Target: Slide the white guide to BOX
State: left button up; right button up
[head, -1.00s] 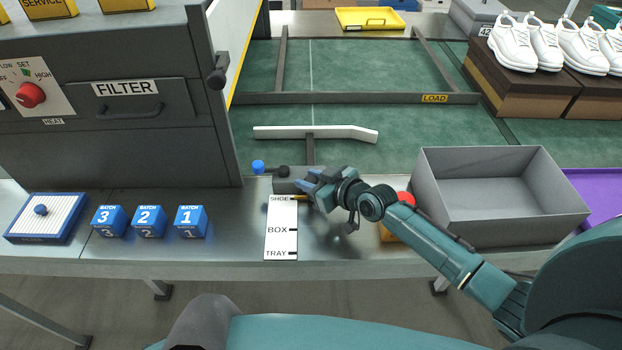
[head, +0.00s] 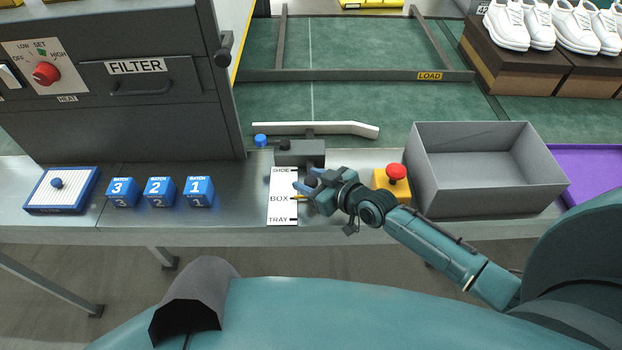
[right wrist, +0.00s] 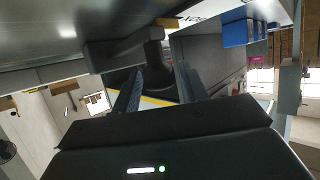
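The white guide (head: 315,129) is a long pale bar with a bent right end, lying over the green belt close behind a grey slide block (head: 300,152). A white scale plate (head: 283,211) reads SHOE, BOX and TRAY. A yellow pointer (head: 299,197) beside it is level with the BOX mark. My right gripper (head: 306,180) is just right of the scale, its fingers closed around a dark knob. That knob (right wrist: 156,70) also shows between both fingers in the right wrist view. My left gripper is not in view.
A red button on a yellow base (head: 396,173) and an open grey bin (head: 480,185) stand right of my gripper. Blue batch cubes (head: 159,191) stand left of the scale. A blue-ended lever (head: 261,141) is near the guide's left end.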

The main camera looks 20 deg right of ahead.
jog(key=shift+o, duration=0.7)
jog(key=v, duration=1.3)
jog(key=shift+p, duration=0.3)
jog(key=shift+s, duration=0.1)
jog(key=s+a+f+m+h, duration=0.1)
jog(key=s+a+f, duration=0.2)
jog(key=s+f, duration=0.1)
jog(key=s+a+f+m+g+h, duration=0.1)
jog(key=s+a+f+m+h, duration=0.1)
jog(key=s, duration=0.5)
jog(key=shift+a+f, duration=0.55)
jog(key=shift+f, duration=0.4)
jog(key=shift+c, duration=0.3)
